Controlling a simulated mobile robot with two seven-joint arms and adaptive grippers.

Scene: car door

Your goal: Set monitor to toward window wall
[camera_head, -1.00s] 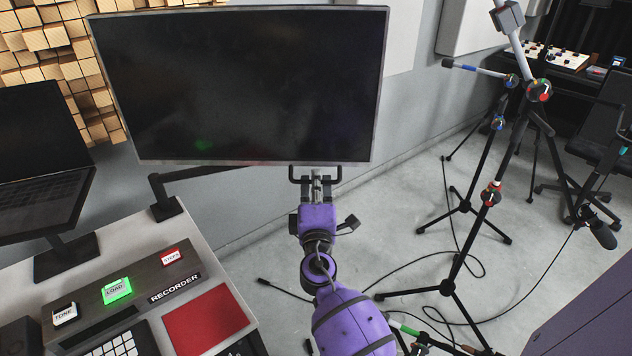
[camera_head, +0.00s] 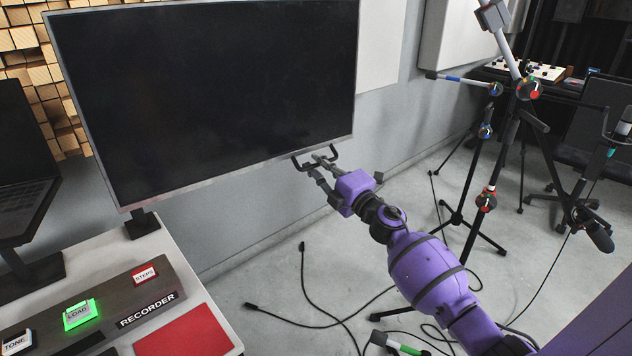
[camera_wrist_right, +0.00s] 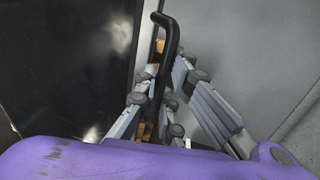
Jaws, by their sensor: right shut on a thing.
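The monitor (camera_head: 205,95) is a wide dark screen with a thin grey frame at upper left in the head view. It stands at an angle, its left side lower in the picture and its right side farther up. A black handle (camera_head: 334,150) sits at its lower edge near the right corner. My right gripper (camera_head: 319,164) is shut on this handle. In the right wrist view, the black handle (camera_wrist_right: 171,35) runs up between the gripper's fingers (camera_wrist_right: 166,95), beside the dark screen. The fingers partly hide the handle. My left gripper is not in view.
A laptop (camera_head: 22,170) is at far left. Microphone stands (camera_head: 500,150) and floor cables (camera_head: 340,322) are to the right. A grey wall (camera_head: 240,215) is behind the monitor.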

